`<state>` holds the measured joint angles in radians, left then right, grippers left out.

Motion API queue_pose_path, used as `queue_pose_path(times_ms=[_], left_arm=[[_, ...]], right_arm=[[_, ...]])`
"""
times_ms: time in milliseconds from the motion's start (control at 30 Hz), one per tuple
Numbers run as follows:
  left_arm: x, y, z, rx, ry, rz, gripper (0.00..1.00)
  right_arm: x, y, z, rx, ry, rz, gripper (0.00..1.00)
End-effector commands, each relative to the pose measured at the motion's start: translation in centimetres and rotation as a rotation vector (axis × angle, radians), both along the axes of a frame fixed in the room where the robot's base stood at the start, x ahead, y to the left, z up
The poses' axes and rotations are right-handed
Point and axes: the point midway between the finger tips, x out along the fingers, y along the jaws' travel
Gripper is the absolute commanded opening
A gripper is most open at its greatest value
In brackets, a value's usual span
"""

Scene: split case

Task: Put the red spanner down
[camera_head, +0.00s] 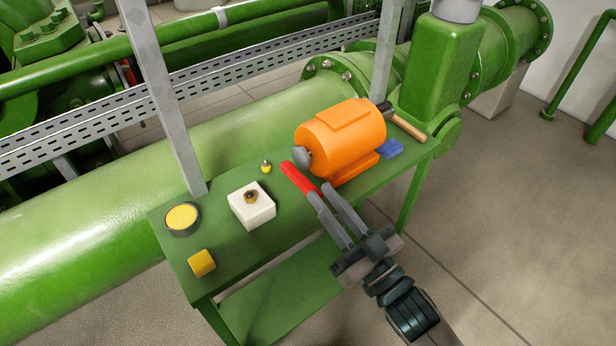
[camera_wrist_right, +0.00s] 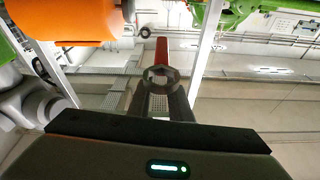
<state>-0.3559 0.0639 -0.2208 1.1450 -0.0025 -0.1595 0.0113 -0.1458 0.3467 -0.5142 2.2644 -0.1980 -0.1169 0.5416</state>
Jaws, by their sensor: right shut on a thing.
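The red spanner (camera_head: 299,178) is in my right gripper (camera_head: 320,194). In the head view its red handle points up and left from the fingertips, in front of the orange motor, over the green table (camera_head: 225,262). I cannot tell for sure whether it touches the tabletop. In the right wrist view the red handle (camera_wrist_right: 162,50) points away from me and a grey ring end shows between the fingers (camera_wrist_right: 161,90). The right gripper is shut on the spanner. My left gripper is not in view.
The orange motor (camera_head: 341,138) stands close beside the spanner. A white block (camera_head: 252,210) with a brass piece, a yellow round tin (camera_head: 182,218), a yellow cube (camera_head: 201,263) and a small yellow-topped piece (camera_head: 266,167) stand left. A blue item (camera_head: 390,149) and a wooden handle (camera_head: 408,128) lie right.

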Motion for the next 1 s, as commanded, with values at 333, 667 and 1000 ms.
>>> queue_pose_path(times_ms=[333,667,1000], left_arm=[[0.1,-0.2,0.3,-0.005,-0.015,-0.002,0.41],[0.2,-0.4,0.8,-0.012,-0.041,-0.004,0.41],[0.1,-0.8,0.6,-0.017,-0.044,-0.008,0.41]], right_arm=[[3.1,1.7,-2.0,0.000,-0.001,-0.002,0.00],[8.4,4.8,-5.6,0.000,-0.001,-0.001,0.00],[10.2,5.8,-6.9,0.001,-0.001,0.000,0.00]])
